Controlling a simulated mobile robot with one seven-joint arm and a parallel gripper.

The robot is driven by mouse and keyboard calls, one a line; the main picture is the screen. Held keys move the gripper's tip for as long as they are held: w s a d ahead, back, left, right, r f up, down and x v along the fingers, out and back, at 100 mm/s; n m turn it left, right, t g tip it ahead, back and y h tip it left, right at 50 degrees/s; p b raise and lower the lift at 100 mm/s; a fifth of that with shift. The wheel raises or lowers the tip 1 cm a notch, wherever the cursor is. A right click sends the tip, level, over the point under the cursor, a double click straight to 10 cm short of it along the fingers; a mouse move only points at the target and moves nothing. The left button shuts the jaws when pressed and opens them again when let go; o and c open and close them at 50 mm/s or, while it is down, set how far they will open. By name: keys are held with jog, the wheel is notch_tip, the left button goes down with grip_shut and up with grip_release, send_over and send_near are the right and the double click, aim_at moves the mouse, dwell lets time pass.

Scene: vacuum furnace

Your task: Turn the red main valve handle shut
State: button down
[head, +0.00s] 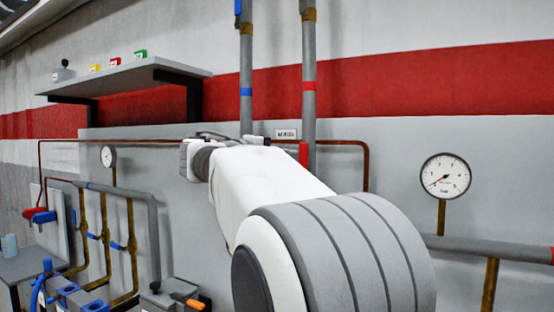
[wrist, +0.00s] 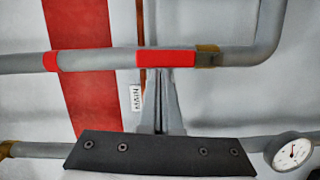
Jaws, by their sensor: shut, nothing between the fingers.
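The red main valve handle (wrist: 166,59) lies lengthwise along a grey pipe in the wrist view, beside a brass fitting (wrist: 207,56). In the head view the red handle (head: 303,154) shows upright along the right vertical pipe, just above my arm, with its lower part hidden. A white MAIN label (wrist: 135,98) is on the wall near it. My gripper (wrist: 158,74) is shut and empty. In the wrist view its fingertips are at the handle's lower edge, near its middle; I cannot tell whether they touch it.
A second grey pipe (head: 246,85) with a blue band runs left of the valve pipe. A copper line (head: 345,143) crosses the wall. A shelf (head: 125,76) is at upper left. A gauge (head: 445,177) is at right. Blue-handled valves (head: 92,237) and benches are at lower left.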

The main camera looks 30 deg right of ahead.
jog(key=shift+s+d, duration=0.1)
jog(key=s+m+b, duration=0.1)
jog(key=m+b, duration=0.1)
jog(key=s+d+m+b, duration=0.1)
jog(key=b, duration=0.1)
jog(key=shift+s+d+m+y, duration=0.1)
jog(key=shift+d+m+y, duration=0.05)
jog(key=shift+m+y, duration=0.25)
jog(key=s+m+b, duration=0.1)
jog(key=s+d+m+y+b, duration=0.1)
jog(key=m+b, duration=0.1)
jog(key=shift+f, duration=0.2)
jog(key=s+d+f+m+t+y+b, duration=0.2)
jog(key=s+f+m+b, duration=0.1)
jog(key=m+b, duration=0.35)
notch_tip(320, 180, up, 6)
jog(key=f+p, duration=0.1)
jog(key=p, duration=0.4)
jog(key=s+a+r+n+b, duration=0.1)
jog(key=s+a+r, duration=0.1)
jog(key=a, duration=0.7)
jog(key=shift+s+a, duration=0.15)
jog(key=shift+s, duration=0.6)
